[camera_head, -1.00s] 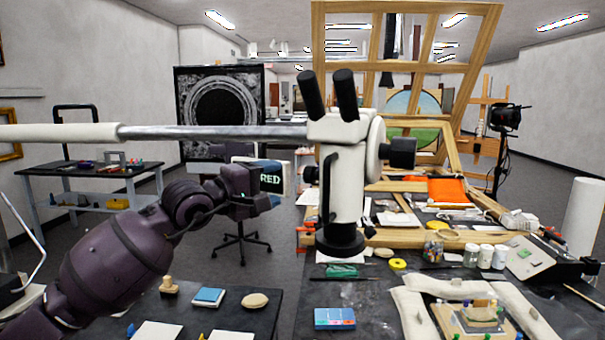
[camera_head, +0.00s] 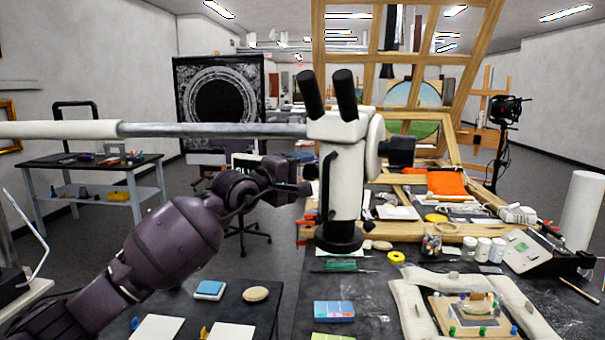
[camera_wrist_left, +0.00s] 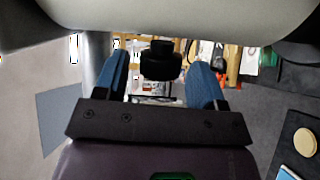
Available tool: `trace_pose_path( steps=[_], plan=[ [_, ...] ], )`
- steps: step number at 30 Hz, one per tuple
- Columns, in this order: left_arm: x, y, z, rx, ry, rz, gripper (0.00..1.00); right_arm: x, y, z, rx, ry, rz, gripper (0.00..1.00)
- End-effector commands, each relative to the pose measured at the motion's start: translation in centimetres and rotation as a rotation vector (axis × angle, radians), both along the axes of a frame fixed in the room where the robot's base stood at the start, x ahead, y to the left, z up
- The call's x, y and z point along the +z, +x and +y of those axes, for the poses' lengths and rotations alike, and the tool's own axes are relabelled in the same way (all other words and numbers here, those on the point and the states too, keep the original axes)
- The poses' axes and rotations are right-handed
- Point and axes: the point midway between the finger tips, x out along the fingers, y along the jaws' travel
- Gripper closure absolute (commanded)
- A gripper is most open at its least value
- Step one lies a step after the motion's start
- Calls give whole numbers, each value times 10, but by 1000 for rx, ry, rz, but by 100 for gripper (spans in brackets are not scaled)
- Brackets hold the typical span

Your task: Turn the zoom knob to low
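A white microscope (camera_head: 342,185) with two black eyepieces stands on a black base at the near edge of the right table. A small black knob (camera_head: 311,173), which I take for the zoom knob, sticks out from the left side of its body. My left gripper (camera_head: 298,188) is beside this knob. In the left wrist view, the knob (camera_wrist_left: 161,62) shows between the two blue fingers of the open left gripper (camera_wrist_left: 159,78). The fingers stand apart, with gaps on both sides; I cannot tell how deep the knob sits between them. The right gripper is not in view.
A horizontal metal boom (camera_head: 215,131) crosses just above my left arm to the microscope. A larger black knob (camera_head: 401,151) is on the microscope's right. A blue box (camera_head: 334,312) and a padded frame hold the right table's front. A low dark table (camera_head: 262,315) stands below my arm.

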Motion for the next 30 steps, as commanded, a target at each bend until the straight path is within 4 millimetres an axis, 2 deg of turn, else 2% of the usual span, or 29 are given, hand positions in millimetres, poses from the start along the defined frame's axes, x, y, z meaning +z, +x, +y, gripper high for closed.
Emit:
trace_pose_path(
  steps=[1, 6, 9, 14, 20, 30],
  plan=[
    [0, 0, 0, 0, 0, 0, 45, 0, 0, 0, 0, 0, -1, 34],
    [0, 0, 0, 0, 1, 1, 71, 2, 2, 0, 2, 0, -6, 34],
    [-1, 0, 0, 0, 1, 1, 82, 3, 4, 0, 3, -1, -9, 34],
    [-1, 0, 1, 1, 5, 8, 82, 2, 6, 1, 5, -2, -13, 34],
    [-3, 0, 0, 1, 23, 52, 82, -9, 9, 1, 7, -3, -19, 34],
    [1, 1, 1, 3, 87, 225, 82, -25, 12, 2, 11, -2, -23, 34]
  ],
)
